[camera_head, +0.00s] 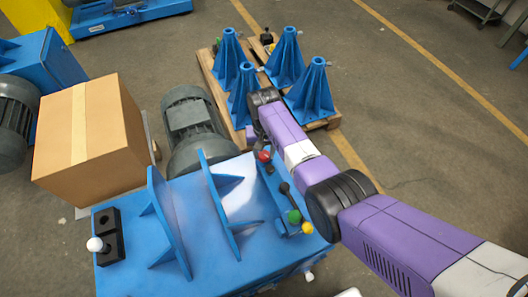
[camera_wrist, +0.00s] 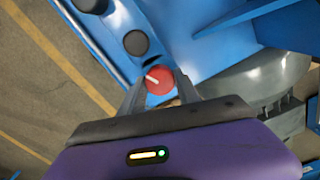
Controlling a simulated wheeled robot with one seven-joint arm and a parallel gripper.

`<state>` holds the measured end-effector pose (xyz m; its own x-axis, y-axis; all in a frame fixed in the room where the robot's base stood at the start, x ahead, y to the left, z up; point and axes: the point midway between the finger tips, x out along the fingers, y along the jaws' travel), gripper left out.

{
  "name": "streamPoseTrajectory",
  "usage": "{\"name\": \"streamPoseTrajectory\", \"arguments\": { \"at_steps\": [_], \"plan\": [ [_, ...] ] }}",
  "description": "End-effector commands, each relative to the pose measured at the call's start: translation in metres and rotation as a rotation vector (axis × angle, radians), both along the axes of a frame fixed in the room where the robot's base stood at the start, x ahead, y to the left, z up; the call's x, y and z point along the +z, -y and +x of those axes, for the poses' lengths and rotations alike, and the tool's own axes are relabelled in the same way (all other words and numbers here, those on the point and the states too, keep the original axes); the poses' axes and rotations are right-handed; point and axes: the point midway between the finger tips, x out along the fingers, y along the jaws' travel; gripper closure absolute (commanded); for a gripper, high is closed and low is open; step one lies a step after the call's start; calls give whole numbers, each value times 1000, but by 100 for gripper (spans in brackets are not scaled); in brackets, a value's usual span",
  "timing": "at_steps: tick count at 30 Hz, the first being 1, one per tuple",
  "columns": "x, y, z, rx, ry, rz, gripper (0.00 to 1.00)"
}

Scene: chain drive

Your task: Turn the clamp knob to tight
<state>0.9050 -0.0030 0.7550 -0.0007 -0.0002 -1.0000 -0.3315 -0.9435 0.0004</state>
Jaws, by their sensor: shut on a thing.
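The red round knob (camera_wrist: 159,83) with a white pointer line sits on the blue machine and shows between my finger tips in the wrist view. In the head view the red knob (camera_head: 264,156) is at the far end of the control strip. My gripper (camera_wrist: 160,77) is shut on the red knob, one finger on each side. The white line points toward the left finger in the wrist view. I see no tight or loose marking. In the head view my wrist hides most of the gripper.
The blue machine (camera_head: 190,215) has upright fins. A black lever (camera_head: 285,190), green knob (camera_head: 294,216) and yellow knob (camera_head: 307,228) stand along the same strip. A grey motor (camera_head: 190,115) and cardboard box (camera_head: 90,135) are left of my arm; blue stands (camera_head: 287,60) on a pallet lie beyond.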

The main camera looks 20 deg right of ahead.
Motion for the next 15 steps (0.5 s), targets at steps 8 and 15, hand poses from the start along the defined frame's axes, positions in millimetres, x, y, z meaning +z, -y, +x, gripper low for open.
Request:
{"name": "streamPoseTrajectory", "arguments": {
  "at_steps": [8,15],
  "plan": [
    [1,0,0,-232,0,0,100],
    [1,0,1,-372,1,-1,100]
  ]
}}
